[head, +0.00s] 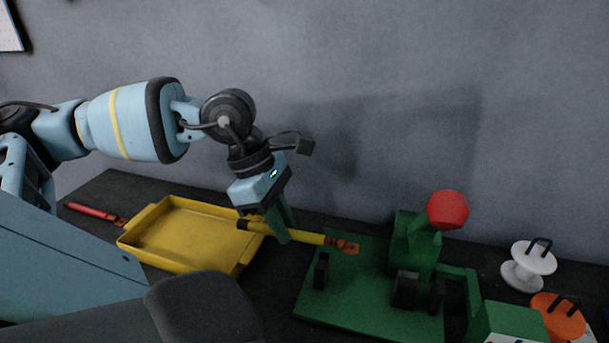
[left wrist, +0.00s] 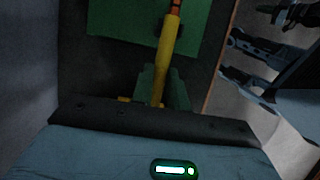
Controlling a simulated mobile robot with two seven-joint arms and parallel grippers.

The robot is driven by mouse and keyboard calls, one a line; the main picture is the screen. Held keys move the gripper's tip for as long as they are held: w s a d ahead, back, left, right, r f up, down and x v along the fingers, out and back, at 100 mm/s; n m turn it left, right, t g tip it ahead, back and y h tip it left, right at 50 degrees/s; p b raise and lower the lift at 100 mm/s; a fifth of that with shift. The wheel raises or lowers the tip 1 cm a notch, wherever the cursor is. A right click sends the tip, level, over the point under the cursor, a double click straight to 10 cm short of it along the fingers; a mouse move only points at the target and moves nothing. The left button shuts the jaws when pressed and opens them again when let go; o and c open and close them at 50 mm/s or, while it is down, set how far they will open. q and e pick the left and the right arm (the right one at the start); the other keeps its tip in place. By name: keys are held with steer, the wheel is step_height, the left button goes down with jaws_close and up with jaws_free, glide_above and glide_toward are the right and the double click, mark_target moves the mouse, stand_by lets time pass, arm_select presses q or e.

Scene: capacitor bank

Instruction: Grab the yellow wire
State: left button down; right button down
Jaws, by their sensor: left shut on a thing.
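The yellow wire (head: 300,235) is a straight yellow rod with a black end on the left and an orange-red lug on the right. My left gripper (head: 281,232) is shut on it, between the yellow tray and the green board. In the left wrist view the yellow wire (left wrist: 166,50) runs up from between the green fingers (left wrist: 160,90), its lug end over the green board. The wire's lower end is partly hidden by the gripper there. My right gripper is not in view.
The yellow tray (head: 140,257) stands left of the gripper, with a red wire (head: 95,214) beyond it. The green board (head: 345,308) carries black clips and a green stand with a red knob (head: 447,210). White (head: 527,264) and orange (head: 560,316) spools are at right.

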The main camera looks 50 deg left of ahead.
mark_target(242, 224)
arm_select(q)
steer(key=a, duration=0.1)
steer(key=s+a, duration=0.1)
steer(key=a, duration=0.1)
steer(key=shift+s+a+r, duration=0.1)
steer(key=shift+s+a, duration=0.1)
steer(key=shift+s, duration=0.15)
steer(key=shift+s+a, duration=0.45)
steer(key=shift+a, duration=0.35)
